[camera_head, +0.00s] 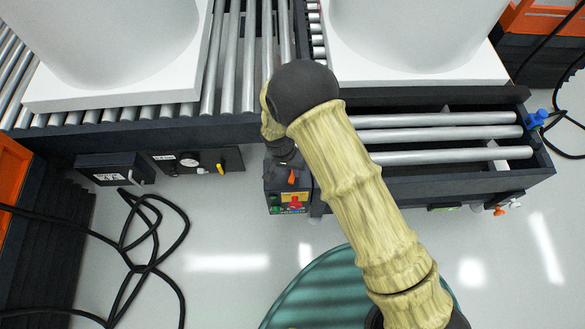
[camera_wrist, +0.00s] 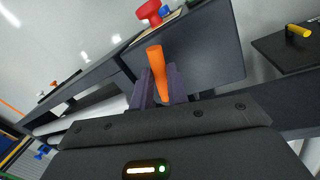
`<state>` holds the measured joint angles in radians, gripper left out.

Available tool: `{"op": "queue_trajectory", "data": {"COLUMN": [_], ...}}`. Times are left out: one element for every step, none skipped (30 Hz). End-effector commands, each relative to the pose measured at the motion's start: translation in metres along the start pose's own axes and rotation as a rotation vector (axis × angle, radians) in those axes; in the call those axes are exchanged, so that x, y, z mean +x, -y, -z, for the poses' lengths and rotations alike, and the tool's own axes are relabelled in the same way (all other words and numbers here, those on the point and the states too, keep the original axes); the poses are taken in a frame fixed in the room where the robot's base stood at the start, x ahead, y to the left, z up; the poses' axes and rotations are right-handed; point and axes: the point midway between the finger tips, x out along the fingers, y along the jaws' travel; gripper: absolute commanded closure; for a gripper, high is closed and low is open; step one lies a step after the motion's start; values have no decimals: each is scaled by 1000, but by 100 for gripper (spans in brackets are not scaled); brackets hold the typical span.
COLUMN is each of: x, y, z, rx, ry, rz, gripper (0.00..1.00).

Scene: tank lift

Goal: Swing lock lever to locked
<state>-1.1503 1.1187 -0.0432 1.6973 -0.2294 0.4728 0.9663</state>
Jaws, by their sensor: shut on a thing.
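An orange lever (camera_wrist: 157,66) stands up between the fingers of my gripper (camera_wrist: 160,84) in the wrist view. The gripper is shut on it, and the lever's top sticks out past the fingertips. In the head view the lever (camera_head: 292,177) is a small orange piece on the dark control box (camera_head: 272,184), just above a red button (camera_head: 295,201). My arm hides most of the gripper there. The pictures show no readable mark for the locked position.
Two large white tanks (camera_head: 110,40) (camera_head: 415,30) stand on white bases over roller conveyors. A side panel with a yellow handle (camera_head: 221,168) is left of the control box. Black cables (camera_head: 150,268) lie on the floor at left. A teal round surface (camera_head: 325,290) is below.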

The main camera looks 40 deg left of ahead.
Motion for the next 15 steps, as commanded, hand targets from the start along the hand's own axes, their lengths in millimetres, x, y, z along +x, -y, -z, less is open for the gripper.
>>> {"op": "queue_trajectory", "data": {"x": [-2,-2,-2,-2,-2,-2,-2,-2,-1,-1,-1,-1,-1,-1,-2], "y": [0,0,0,0,0,0,0,0,0,0,0,0,0,0,0], "z": [5,5,5,5,4,4,4,3,3,3,2,2,2,2,2], "rx": [3,4,4,4,4,4,4,4,3,3,3,3,3,3,3], "ry": [-9,-9,-9,-9,-8,-7,-6,-5,-5,-4,-4,-3,-3,-3,-3], "rz": [6,6,6,5,5,4,4,4,3,3,3,2,2,2,2], "gripper": [100,100,76,70,64,62,62,62,62,62,62,62,62,62,62]}}
